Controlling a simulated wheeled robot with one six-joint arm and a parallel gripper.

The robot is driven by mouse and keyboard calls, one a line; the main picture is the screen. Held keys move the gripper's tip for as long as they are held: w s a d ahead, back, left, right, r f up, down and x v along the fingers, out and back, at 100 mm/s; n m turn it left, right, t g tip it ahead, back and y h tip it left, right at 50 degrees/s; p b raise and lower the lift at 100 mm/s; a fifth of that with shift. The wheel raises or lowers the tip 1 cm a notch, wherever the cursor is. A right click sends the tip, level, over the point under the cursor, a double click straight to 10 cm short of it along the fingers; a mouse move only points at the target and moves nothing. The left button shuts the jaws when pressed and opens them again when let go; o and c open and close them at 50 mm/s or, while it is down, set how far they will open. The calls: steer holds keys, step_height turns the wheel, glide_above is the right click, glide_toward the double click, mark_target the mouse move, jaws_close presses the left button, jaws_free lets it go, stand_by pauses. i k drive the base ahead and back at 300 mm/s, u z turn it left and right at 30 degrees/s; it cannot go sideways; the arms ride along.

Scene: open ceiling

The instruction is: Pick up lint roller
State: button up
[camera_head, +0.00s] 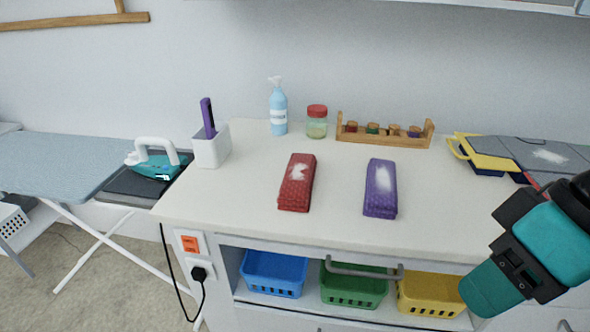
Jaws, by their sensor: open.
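No lint roller shows its roller plainly. A dark purple handle-like piece (208,117) stands upright in a white square holder (213,148) at the counter's back left corner. It may be the lint roller's handle; its lower part is hidden inside the holder. My teal and black arm reaches in at the lower right, over the counter's front right part, far from the holder. My gripper's fingers do not show in this view.
A red folded cloth (296,188) and a purple one (380,195) lie mid-counter (235,204). A spray bottle (279,110), jar (317,122) and wooden rack (383,139) stand behind. An iron (157,162) sits left on the ironing board (60,165). The counter's front left is clear.

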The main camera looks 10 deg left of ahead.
mark_target(205, 108)
steer(key=u, duration=2.55)
steer(key=i, duration=2.5)
steer(key=z, duration=3.3)
